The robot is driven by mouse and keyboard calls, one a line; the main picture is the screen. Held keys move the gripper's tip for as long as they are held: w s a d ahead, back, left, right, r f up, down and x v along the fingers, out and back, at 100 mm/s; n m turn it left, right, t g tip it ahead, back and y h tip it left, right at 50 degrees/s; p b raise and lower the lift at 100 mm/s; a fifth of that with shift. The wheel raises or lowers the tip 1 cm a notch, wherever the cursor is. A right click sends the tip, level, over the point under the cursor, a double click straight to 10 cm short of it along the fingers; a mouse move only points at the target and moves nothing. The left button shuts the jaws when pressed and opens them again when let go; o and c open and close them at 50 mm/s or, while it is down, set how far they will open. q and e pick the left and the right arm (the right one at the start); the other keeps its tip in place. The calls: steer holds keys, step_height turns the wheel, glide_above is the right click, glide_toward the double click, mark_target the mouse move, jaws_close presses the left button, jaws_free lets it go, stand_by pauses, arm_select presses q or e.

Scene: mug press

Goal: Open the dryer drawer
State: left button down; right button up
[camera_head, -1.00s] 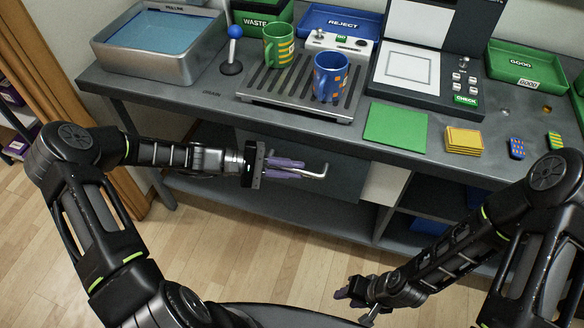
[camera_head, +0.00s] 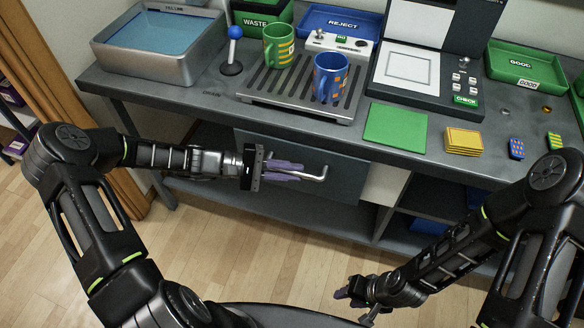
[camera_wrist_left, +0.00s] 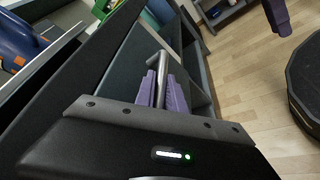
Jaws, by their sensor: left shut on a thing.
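The dryer drawer (camera_head: 338,187) is a dark grey front under the worktop, below the slotted rack. It appears to stand slightly out from the cabinet; its inside is not visible in the head view. Its bent metal handle (camera_head: 318,177) sticks out in front. My left gripper (camera_head: 290,171) is shut on the handle, with purple fingers on either side of the bar. The left wrist view shows the handle (camera_wrist_left: 161,68) between the fingers and the drawer front (camera_wrist_left: 118,70) beside it. My right gripper (camera_head: 352,296) is low over the floor, away from the drawer; its finger gap is unclear.
The worktop (camera_head: 215,108) edge overhangs above my left gripper. A green mug (camera_head: 278,46) and a blue mug (camera_head: 329,78) stand on the slotted rack (camera_head: 255,92). Open shelves lie right of the drawer. The floor (camera_head: 240,245) in front is clear.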

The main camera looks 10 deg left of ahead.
arm_select(q)
steer(key=s+a+p, duration=0.1)
steer(key=s+p, duration=0.4)
steer(key=s, duration=1.8)
steer(key=shift+a, duration=0.25)
steer(key=c, duration=1.4)
jaws_free()
steer(key=shift+a, duration=0.15)
steer(key=b+v, duration=0.1)
steer(key=v, duration=0.6)
steer(key=shift+a, duration=0.25)
steer(key=shift+s+r, duration=0.1)
steer(key=shift+s, duration=0.15)
